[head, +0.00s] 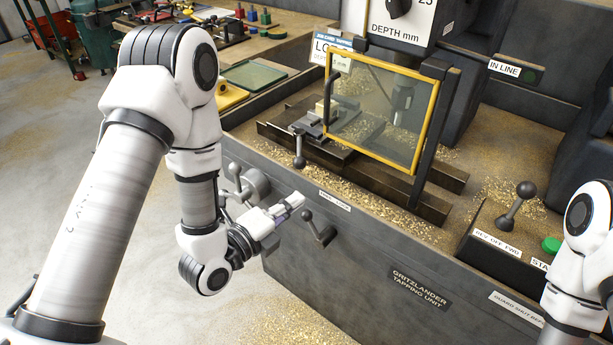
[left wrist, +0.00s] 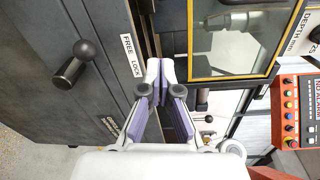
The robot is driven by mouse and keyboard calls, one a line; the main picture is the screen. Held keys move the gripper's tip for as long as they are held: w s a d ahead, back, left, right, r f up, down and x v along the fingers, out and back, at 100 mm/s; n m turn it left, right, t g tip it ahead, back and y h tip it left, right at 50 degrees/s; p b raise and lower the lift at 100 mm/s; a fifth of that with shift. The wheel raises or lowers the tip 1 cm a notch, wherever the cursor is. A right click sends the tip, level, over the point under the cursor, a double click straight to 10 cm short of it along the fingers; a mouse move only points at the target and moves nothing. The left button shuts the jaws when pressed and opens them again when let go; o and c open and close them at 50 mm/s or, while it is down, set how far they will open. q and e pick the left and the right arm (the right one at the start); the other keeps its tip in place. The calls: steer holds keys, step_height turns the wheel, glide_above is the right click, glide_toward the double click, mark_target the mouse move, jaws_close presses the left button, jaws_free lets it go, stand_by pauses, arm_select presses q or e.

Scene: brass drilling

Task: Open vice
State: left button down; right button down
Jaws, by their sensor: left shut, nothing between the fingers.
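The vice (head: 312,122) sits on the dark slotted table of the tapping unit, partly behind the yellow-framed guard. Its handle, a short lever with a dark ball (head: 299,162), hangs at its near side. My left gripper (head: 297,200) is shut and empty, in front of the machine's front edge and below the vice handle, apart from it. In the left wrist view its fingers (left wrist: 163,78) show close together with nothing between them. A ball-ended lock lever (head: 318,231) is on the front panel just below the gripper; it also shows in the left wrist view (left wrist: 76,64). My right gripper is out of view.
The yellow-framed guard (head: 409,162) stands over the table. A FREE/LOCK label (head: 335,201) is on the machine's edge. A handwheel (head: 250,187) is beside my left wrist. A control lever (head: 515,205) stands at the right. Brass chips cover the surfaces.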

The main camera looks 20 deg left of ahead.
mark_target(299, 148)
arm_select(q)
steer(key=r+b+x, duration=0.1)
steer(key=b+x, duration=0.7)
steer(key=x, duration=0.2)
steer(key=a, duration=0.4)
steer(key=shift+s+a+f+p, duration=0.1)
steer(key=shift+f+p, duration=0.1)
steer(key=shift+p, duration=0.2)
steer(key=shift+a+h, duration=0.2)
steer(key=shift+h, duration=0.1)
